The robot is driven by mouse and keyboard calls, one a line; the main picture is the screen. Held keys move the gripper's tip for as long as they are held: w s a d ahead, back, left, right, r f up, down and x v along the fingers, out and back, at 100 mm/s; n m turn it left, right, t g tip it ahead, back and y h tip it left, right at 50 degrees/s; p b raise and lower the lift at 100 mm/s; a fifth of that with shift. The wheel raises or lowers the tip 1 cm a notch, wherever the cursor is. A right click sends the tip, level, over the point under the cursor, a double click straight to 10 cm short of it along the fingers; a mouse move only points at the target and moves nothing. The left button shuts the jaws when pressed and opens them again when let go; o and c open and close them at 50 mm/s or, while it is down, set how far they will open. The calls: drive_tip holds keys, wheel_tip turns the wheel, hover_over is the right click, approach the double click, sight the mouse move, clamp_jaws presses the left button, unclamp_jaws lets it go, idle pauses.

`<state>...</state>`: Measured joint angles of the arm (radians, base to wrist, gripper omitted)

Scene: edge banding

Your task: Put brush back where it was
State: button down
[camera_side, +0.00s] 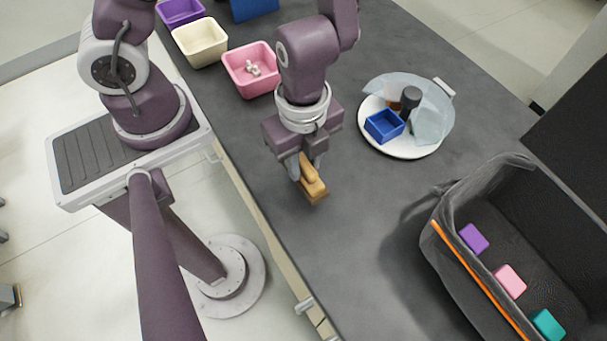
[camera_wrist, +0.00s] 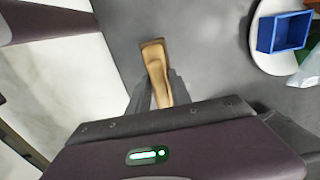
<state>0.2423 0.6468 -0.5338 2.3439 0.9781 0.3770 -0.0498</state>
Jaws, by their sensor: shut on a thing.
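The brush (camera_side: 312,182) has a tan wooden handle and a darker block at its lower end. My gripper (camera_side: 306,170) is shut on the brush, over the dark grey table (camera_side: 350,240) near its left edge. In the wrist view the brush (camera_wrist: 156,70) points away from between the fingers (camera_wrist: 155,95). Whether its lower end touches the table I cannot tell. Its bristles are not clearly visible.
A white round plate (camera_side: 405,150) holds a blue square box (camera_side: 384,126), a dark cylinder and a clear sheet. Pink (camera_side: 251,85), cream (camera_side: 200,48) and purple bins stand at the back. An open dark case (camera_side: 480,200) with coloured blocks lies right. The middle front table is clear.

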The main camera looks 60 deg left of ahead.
sight(303, 176)
wheel_tip(303, 176, down, 4)
drive_tip(key=shift+f, duration=0.1)
drive_tip(key=shift+f, duration=0.15)
drive_tip(key=c, duration=1.2)
unclamp_jaws()
drive_tip(key=shift+o, duration=0.2)
